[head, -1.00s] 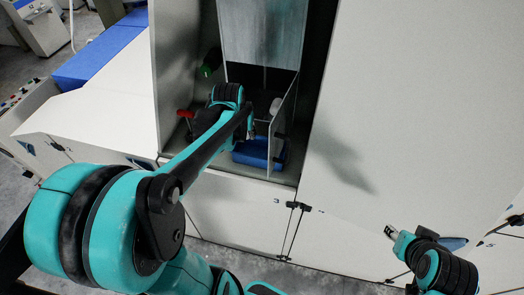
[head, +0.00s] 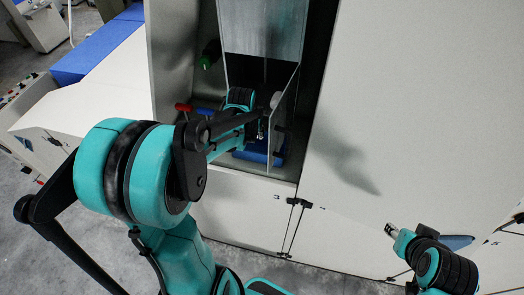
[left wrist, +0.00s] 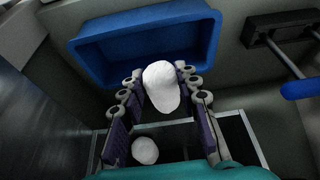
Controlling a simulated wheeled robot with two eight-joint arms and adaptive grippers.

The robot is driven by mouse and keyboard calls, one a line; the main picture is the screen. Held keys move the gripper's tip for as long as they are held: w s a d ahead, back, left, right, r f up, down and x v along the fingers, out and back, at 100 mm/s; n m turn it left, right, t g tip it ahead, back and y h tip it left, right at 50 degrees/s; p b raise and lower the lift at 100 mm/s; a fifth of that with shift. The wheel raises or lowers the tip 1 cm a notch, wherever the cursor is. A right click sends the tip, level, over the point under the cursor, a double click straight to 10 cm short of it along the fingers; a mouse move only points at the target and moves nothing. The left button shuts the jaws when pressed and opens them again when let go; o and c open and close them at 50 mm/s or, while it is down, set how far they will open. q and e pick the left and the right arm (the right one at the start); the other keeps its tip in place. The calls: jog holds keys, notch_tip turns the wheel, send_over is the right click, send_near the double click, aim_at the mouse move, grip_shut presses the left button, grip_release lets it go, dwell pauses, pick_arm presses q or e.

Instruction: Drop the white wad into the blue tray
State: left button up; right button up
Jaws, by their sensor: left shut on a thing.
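A white wad (left wrist: 161,88) is between the fingers of my left gripper (left wrist: 160,80), which is shut on it. In the left wrist view the wad overlaps the near wall of the blue tray (left wrist: 92,50); its height above the tray is unclear. The tray looks empty in the part I see. In the head view my left gripper (head: 261,132) is inside the cabinet, close to the tray (head: 262,156), which my arm partly hides. My right gripper (head: 391,230) is in front of the cabinet at the lower right, too small to read.
A second white wad (left wrist: 145,151) lies near a metal-framed opening below the gripper in the left wrist view. A hinged panel (head: 285,105) stands open at the cabinet's right. A red handle (head: 183,107) is at its left. A blue-ended bar (left wrist: 300,89) lies right of the tray.

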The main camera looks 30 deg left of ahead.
pick_arm(q)
jog(key=o, duration=0.8)
jog(key=shift+o, duration=0.2)
jog(key=shift+r, duration=0.1)
jog(key=v, duration=1.2)
jog(key=shift+s, duration=0.1)
